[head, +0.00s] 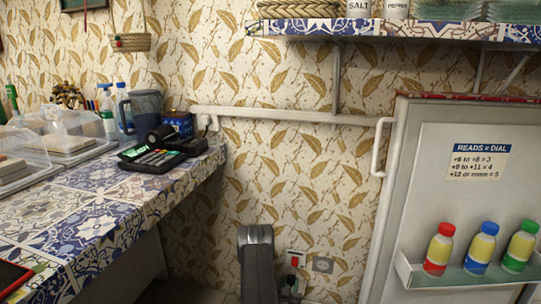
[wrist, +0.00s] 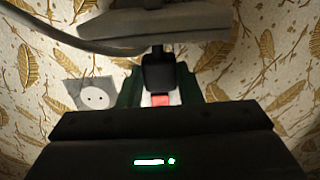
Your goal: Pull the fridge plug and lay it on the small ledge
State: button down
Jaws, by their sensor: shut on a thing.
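The black plug (wrist: 158,72) is between the two dark fingers of my gripper (wrist: 158,88) in the wrist view. The gripper is shut on it. A red piece (wrist: 160,99) shows just below the plug, against a white patch. I cannot tell whether the plug is still seated in a socket. A pale, blurred bar (wrist: 150,28) crosses the top of the wrist view; I cannot tell if it is the small ledge. In the head view my gripper (head: 290,286) is low by the wall, partly hidden by my arm, with red showing above it.
An empty wall socket (head: 322,264) is beside the gripper; it also shows in the wrist view (wrist: 94,97). The fridge door (head: 435,190) with bottles is at right. The tiled counter (head: 100,210) at left holds a card terminal (head: 152,158) and a jug.

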jog(key=shift+f, duration=0.2)
jog(key=shift+s+f, duration=0.1)
jog(key=shift+f, duration=0.7)
jog(key=c, duration=1)
grip_release()
jog(key=shift+f, duration=0.15)
jog(key=shift+o, duration=0.3)
jog(key=shift+r, duration=0.25)
jog(key=r+p+v, duration=0.1)
jog(key=v, duration=0.9)
jog(key=shift+p, duration=0.35)
